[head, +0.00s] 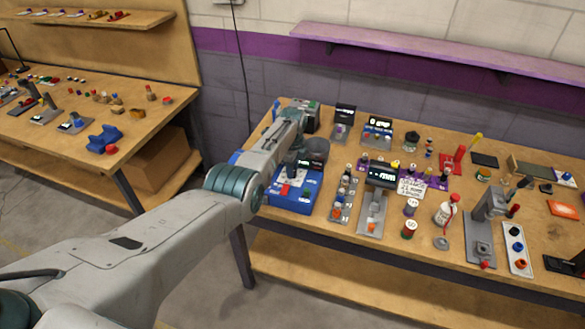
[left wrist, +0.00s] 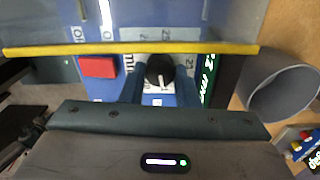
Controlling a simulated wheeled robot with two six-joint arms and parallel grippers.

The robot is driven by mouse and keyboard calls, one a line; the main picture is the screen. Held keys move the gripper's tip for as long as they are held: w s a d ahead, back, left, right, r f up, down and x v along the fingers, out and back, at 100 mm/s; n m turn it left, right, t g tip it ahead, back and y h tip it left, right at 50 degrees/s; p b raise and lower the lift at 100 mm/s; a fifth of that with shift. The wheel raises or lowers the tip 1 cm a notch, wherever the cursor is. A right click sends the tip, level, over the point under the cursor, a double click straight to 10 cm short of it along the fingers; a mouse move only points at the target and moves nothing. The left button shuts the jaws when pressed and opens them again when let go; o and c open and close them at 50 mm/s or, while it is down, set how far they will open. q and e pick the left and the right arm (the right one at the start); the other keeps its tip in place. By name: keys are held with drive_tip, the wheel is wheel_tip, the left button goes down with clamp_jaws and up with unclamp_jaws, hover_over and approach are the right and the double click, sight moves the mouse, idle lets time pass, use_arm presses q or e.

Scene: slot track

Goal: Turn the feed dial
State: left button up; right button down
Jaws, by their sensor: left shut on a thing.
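The feed dial (left wrist: 160,72) is a round black knob with a white pointer line, set on a light scale plate with printed numbers in the left wrist view. It sits on a blue machine (head: 297,197), which stands at the left end of the table in the head view. My left gripper (left wrist: 160,80) is at the dial, its fingers on either side of the knob and shut on it. In the head view my left arm reaches over the machine and largely hides the dial. My right gripper is in neither view.
A red button (left wrist: 98,67) sits left of the dial and a small green-lit display (left wrist: 208,80) right of it. A yellow bar (left wrist: 120,48) crosses above the dial. A grey cup (left wrist: 283,88) stands close on the right. Several small devices crowd the table.

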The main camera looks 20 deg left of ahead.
use_arm(q)
drive_tip(key=shift+w+r, duration=0.15)
drive_tip(key=shift+r, duration=0.05)
drive_tip(key=o, duration=0.9)
drive_tip(key=shift+o, duration=0.4)
drive_tip(key=shift+f, duration=0.1)
drive_tip(key=shift+r, duration=0.3)
wheel_tip(320, 180, up, 10)
drive_tip(key=b, duration=0.1)
drive_tip(key=shift+r+b, duration=0.15)
drive_tip(key=shift+b, duration=0.15)
